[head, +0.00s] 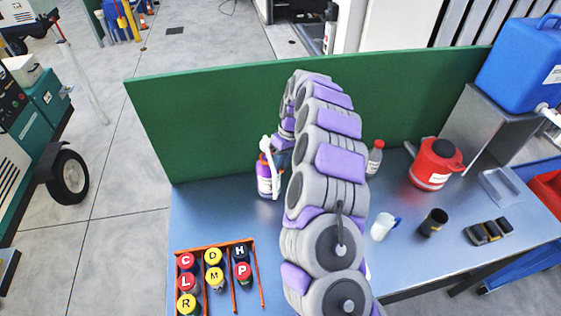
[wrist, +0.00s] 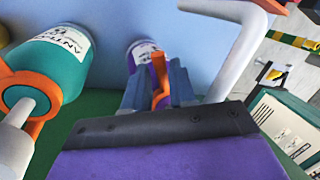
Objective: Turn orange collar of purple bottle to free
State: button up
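The purple bottle (head: 264,187) stands on the blue-grey bench, just left of my arm in the head view. Its white spout (head: 267,150) rises above it. In the wrist view the purple bottle (wrist: 139,52) with its white label is beyond my fingers. Part of its orange collar (wrist: 159,72) stands up between them. My gripper (wrist: 160,88) has its two grey-blue fingers close on either side of this orange part and appears shut on it. The rest of the collar is hidden by the fingers and wrist. In the head view my arm hides most of the gripper.
A teal bottle (wrist: 58,62) with an orange collar is close on the left in the wrist view. A green panel (head: 215,125) backs the bench. A red can (head: 435,168), white jug (head: 381,228) and black cup (head: 433,222) stand right. An orange rack (head: 235,275) with lettered caps is front left.

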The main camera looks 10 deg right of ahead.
grip_shut()
dwell(0.6)
